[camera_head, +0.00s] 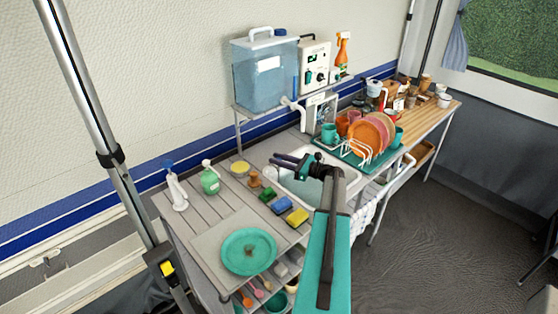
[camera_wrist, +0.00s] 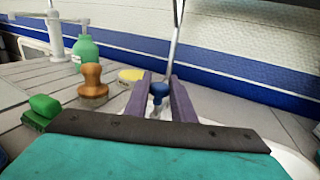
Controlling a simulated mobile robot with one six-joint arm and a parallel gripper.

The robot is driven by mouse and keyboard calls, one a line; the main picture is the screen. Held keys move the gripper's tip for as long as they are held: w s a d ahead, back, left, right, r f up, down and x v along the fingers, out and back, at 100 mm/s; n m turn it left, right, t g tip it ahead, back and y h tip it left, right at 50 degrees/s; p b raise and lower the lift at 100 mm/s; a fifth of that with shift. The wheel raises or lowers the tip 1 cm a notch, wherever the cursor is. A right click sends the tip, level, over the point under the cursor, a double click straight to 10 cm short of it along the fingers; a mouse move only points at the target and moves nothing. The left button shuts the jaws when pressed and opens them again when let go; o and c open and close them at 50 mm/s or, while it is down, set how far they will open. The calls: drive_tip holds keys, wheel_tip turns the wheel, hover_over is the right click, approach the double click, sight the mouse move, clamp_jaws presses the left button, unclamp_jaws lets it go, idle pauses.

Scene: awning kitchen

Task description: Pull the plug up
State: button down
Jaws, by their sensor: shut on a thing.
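The plug shows as a small dark blue knob (camera_wrist: 159,91) between the two purple fingers of my gripper (camera_wrist: 160,84) in the wrist view. My gripper is shut on it. In the head view my gripper (camera_head: 288,161) reaches over the white sink basin (camera_head: 298,188), near its back left side. The plug cannot be made out there. The lower part of the plug is hidden behind my gripper in the wrist view, so I cannot tell whether it touches the drain.
A dish rack with plates (camera_head: 368,137) stands right. A water tank (camera_head: 265,75) sits on a shelf behind.

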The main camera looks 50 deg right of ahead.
drive_tip(key=shift+r, duration=1.75)
drive_tip(key=c, duration=1.5)
unclamp_jaws()
drive_tip(key=shift+c, duration=0.2)
drive_tip(key=shift+f, duration=0.1)
drive_tip(key=b+v, duration=0.4)
drive_tip(key=v, duration=0.9)
drive_tip(key=shift+s, duration=0.35)
drive_tip(key=shift+d, duration=0.2)
drive_tip(key=shift+s, duration=0.1)
